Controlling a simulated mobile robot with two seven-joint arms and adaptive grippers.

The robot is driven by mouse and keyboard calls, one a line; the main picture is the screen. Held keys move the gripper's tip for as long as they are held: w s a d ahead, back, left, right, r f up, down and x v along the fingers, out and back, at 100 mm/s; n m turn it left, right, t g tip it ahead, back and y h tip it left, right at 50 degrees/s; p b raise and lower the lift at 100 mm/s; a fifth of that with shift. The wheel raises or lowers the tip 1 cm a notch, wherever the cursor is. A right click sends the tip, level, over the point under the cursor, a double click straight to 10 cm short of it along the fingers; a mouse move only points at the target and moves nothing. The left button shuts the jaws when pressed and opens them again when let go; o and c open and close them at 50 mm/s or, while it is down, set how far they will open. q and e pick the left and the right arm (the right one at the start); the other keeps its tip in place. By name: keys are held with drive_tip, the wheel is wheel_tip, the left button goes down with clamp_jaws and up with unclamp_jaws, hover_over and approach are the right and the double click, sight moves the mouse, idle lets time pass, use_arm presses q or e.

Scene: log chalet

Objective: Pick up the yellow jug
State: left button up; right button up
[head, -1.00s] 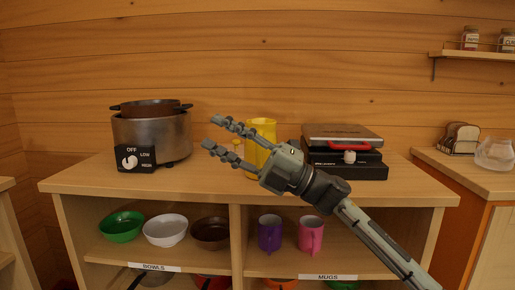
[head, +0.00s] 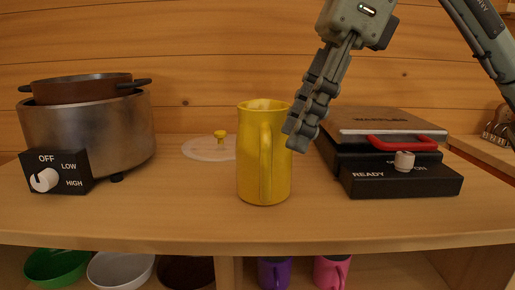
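The yellow jug (head: 281,165) stands upright on the wooden cabinet top, near the middle of the view. Its handle faces me. My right gripper (head: 302,132) comes down from the upper right, with its fingers pointing down and slightly left. The fingertips overlap the jug's upper right edge in the picture; I cannot tell whether they touch it. The fingers overlap each other from this side, so their opening is hidden. The jug still rests on the cabinet top. My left gripper is not in view.
A slow cooker (head: 92,135) with a brown pot (head: 82,89) on it stands left. A glass lid (head: 205,149) lies behind the jug. A black waffle maker (head: 405,178) stands right, close to the gripper. The cabinet top (head: 190,220) is clear in front.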

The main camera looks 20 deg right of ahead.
sight(270, 200)
drive_tip(key=x, duration=0.7)
drive_tip(key=shift+w+a+f, duration=0.1)
drive_tip(key=shift+a+f, duration=0.05)
drive_tip(key=shift+a, duration=0.35)
drive_tip(key=shift+c, duration=0.3)
clamp_jaws()
